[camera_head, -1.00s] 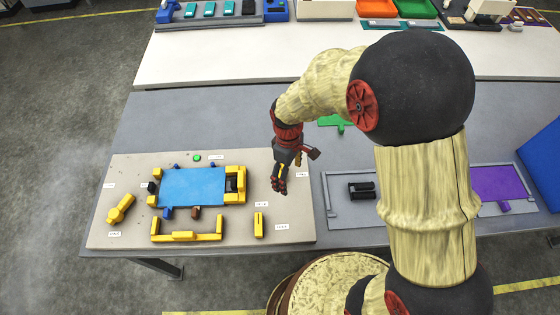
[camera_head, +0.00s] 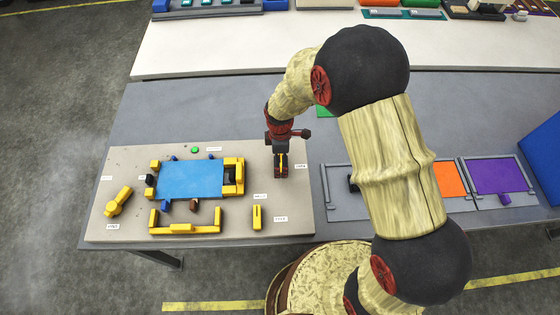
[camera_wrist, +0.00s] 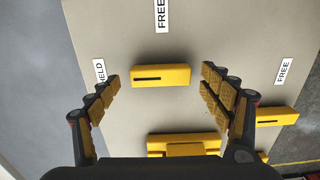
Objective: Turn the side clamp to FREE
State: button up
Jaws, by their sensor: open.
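In the wrist view, a yellow bar handle (camera_wrist: 160,76) with a dark slot lies between my fingers in the picture; I take it as the side clamp. Its long axis points to the HELD label (camera_wrist: 99,72) at left, with a FREE label (camera_wrist: 161,15) square to it at the top. My gripper (camera_wrist: 160,88) is open, one finger past each end of the handle, touching nothing I can see. Its height above the handle is unclear. In the head view my gripper (camera_head: 281,172) points down over the beige board (camera_head: 130,232), hiding this handle.
A blue plate (camera_head: 190,179) in a yellow frame sits left of my gripper. A second slotted yellow handle (camera_head: 257,217) stands nearer the front, and a tilted one (camera_head: 119,201) at the far left. A U-shaped yellow bar (camera_head: 183,228) lies in front of the plate.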

jog(key=shift+f, duration=0.7)
jog(key=c, duration=0.4)
jog(key=c, duration=0.7)
jog(key=shift+c, duration=0.3)
